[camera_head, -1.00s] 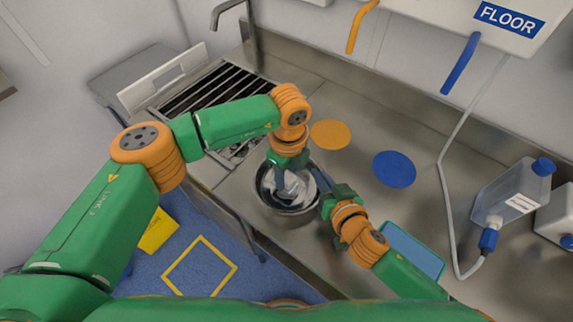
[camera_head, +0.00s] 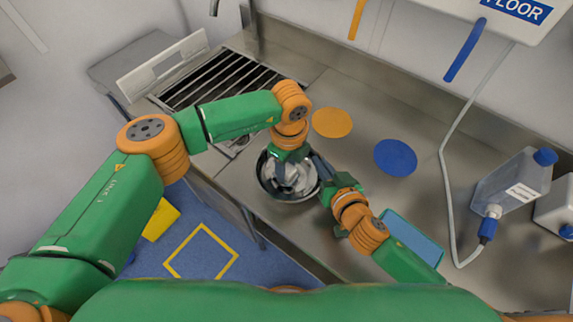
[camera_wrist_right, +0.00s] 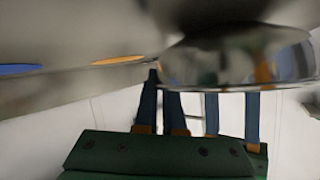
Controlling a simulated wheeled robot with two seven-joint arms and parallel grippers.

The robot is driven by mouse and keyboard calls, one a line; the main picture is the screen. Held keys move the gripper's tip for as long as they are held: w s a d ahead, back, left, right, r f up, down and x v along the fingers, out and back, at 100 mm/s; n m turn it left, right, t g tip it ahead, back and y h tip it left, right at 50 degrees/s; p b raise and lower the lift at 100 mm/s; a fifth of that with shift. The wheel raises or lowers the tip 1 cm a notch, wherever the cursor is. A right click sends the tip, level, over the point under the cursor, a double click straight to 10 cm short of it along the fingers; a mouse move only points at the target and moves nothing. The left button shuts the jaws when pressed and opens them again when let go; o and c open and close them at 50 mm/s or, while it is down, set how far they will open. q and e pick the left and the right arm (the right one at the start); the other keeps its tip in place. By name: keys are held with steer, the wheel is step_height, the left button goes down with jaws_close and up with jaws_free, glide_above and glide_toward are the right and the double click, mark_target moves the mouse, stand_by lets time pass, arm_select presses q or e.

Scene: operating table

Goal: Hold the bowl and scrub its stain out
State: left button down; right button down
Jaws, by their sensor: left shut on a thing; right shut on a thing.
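The shiny metal bowl (camera_head: 268,186) sits at the front edge of the steel counter. It also shows blurred in the right wrist view (camera_wrist_right: 235,62). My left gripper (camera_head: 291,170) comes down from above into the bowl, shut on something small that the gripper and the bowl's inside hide. My right gripper (camera_head: 322,172) is at the bowl's right side, shut on its rim. Its dark fingers show in the right wrist view (camera_wrist_right: 195,108). I cannot make out a stain among the reflections inside the bowl.
An orange disc (camera_head: 332,123) and a blue disc (camera_head: 395,157) lie behind the bowl. A light-blue tray (camera_head: 412,240) lies to the right, beside my right arm. A drain grate (camera_head: 220,82) is at the back left. A clear jug (camera_head: 512,183) with a hose stands at the right.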

arm_select(q)
steer(key=shift+f, duration=0.55)
stand_by(0.4)
steer(key=shift+s, duration=0.1)
